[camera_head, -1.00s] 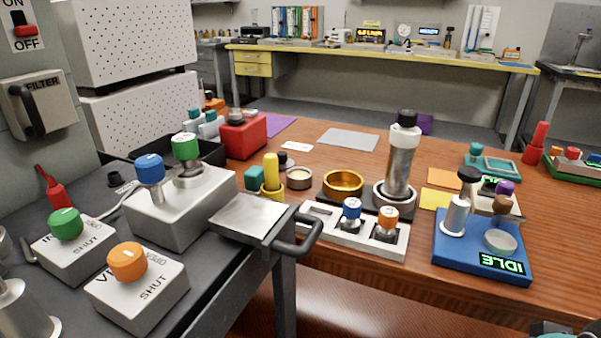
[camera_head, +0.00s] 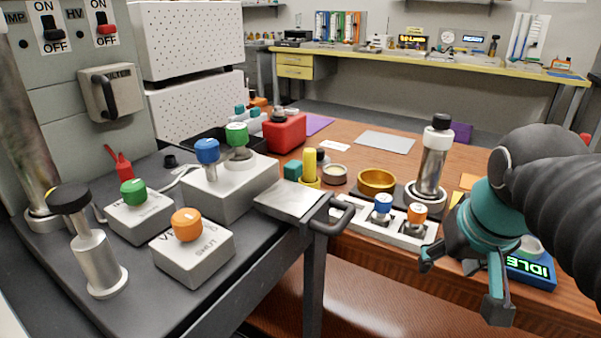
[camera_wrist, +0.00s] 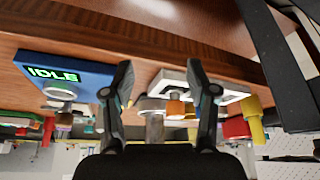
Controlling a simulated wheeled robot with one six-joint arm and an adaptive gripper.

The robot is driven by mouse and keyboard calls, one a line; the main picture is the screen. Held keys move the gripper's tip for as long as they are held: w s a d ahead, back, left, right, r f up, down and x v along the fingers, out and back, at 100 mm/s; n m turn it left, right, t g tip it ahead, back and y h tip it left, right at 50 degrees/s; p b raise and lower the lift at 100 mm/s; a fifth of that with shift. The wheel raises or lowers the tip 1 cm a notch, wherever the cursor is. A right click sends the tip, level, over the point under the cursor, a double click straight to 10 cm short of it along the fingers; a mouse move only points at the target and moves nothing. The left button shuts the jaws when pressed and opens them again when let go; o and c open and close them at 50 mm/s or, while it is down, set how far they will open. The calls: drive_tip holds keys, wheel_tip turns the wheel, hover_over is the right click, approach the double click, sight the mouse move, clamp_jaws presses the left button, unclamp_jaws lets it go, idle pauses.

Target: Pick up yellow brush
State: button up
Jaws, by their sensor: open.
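The yellow brush (camera_head: 310,163) stands upright on the wooden table in the head view, showing as a yellow cylinder on a yellow base. It is beside a teal block and left of a brass dish. In the wrist view, which is upside down, a yellow upright piece (camera_wrist: 256,128) at right looks like the same brush. My gripper (camera_head: 462,282) is open and empty at the right, in front of the wooden table and well away from the brush. Its two fingers also show spread apart in the wrist view (camera_wrist: 160,85).
A white rack (camera_head: 372,221) with blue and orange knobs lies between my gripper and the brush. A metal plate with a dark handle (camera_head: 343,214) juts out in front of the brush. A tall steel cylinder (camera_head: 432,165) and a blue IDLE device (camera_head: 532,272) stand nearby.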

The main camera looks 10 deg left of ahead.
drive_tip(key=w+a+r+n+g, duration=0.2)
drive_tip(key=w+a+r, duration=0.7)
drive_tip(key=w+r, duration=0.3)
wheel_tip(320, 180, up, 4)
drive_tip(key=n+g+p, duration=0.1)
drive_tip(key=n+g, duration=0.1)
hover_over(309, 166)
drive_tip(key=w+d, duration=0.1)
drive_tip(key=shift+w+a, duration=0.1)
drive_tip(key=shift+a, duration=0.25)
drive_tip(key=shift+f, duration=0.35)
drive_tip(key=f+b, duration=0.1)
drive_tip(key=f, duration=0.4)
drive_tip(key=f+b, duration=0.1)
drive_tip(key=f, duration=0.2)
drive_tip(key=shift+w+a+b, duration=0.2)
drive_tip(key=shift+w+b, duration=0.15)
drive_tip(key=shift+w, duration=0.05)
drive_tip(key=f, duration=0.1)
drive_tip(key=f+b, duration=0.1)
drive_tip(key=f, duration=0.2)
drive_tip(key=shift+s+b, duration=0.3)
drive_tip(key=shift+b, duration=0.1)
drive_tip(key=shift+w+a+f, duration=0.1)
drive_tip(key=shift+f, duration=0.45)
clamp_jaws()
